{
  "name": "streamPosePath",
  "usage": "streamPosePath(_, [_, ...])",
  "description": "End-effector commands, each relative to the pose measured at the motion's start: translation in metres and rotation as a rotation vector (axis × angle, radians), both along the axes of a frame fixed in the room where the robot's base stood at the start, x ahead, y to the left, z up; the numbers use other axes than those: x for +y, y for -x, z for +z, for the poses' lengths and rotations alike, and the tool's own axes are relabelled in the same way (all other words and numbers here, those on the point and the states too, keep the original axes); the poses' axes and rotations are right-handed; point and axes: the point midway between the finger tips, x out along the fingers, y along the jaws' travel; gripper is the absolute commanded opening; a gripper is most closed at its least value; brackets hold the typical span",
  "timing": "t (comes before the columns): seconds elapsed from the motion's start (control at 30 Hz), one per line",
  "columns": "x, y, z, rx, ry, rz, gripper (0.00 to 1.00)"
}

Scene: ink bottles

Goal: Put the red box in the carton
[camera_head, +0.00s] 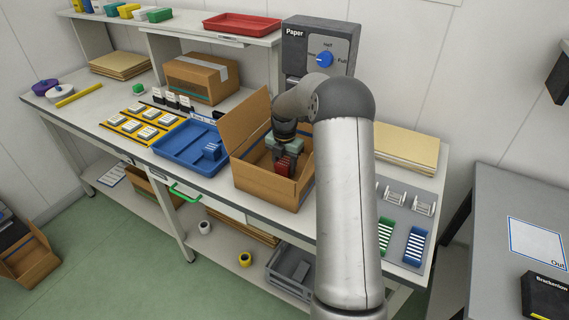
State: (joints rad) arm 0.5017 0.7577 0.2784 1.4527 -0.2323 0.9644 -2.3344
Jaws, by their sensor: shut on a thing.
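The red box (285,165) is a small dark red block in the open carton (263,191). My gripper (285,152) points down into the carton and is shut on the red box. The box is inside the carton's walls, towards the right side. I cannot tell whether it touches the carton floor. The carton is brown cardboard with its flaps up, standing near the table's front edge. My arm hides part of its right side.
A blue tray (172,151) with a blue box (212,150) stands left of the carton. A closed taped carton (201,78) is behind. A grey paper machine (318,48) stands at the back.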

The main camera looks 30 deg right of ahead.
Motion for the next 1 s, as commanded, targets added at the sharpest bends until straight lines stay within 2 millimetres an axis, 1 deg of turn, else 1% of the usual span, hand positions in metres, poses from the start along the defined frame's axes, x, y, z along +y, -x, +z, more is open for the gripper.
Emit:
streamPosePath(0.37, [0.0,0.0,-0.007,-0.001,0.001,0.0,0.22])
streamPosePath(0.4, [0.0,0.0,-0.006,-0.001,0.001,0.0,0.53])
streamPosePath(0.43, [0.0,0.0,-0.006,-0.001,0.001,-0.001,0.62])
streamPosePath(0.47, [0.0,0.0,-0.005,-0.001,0.001,-0.001,0.67])
streamPosePath(0.7, [0.0,0.0,-0.005,-0.001,0.001,0.0,0.67])
streamPosePath(0.83, [0.0,0.0,0.001,-0.003,0.002,-0.001,0.67])
streamPosePath(0.93, [-0.001,-0.001,0.014,-0.004,0.002,-0.001,0.67])
streamPosePath(1.0, [-0.001,0.0,0.028,-0.004,0.003,-0.001,0.67])
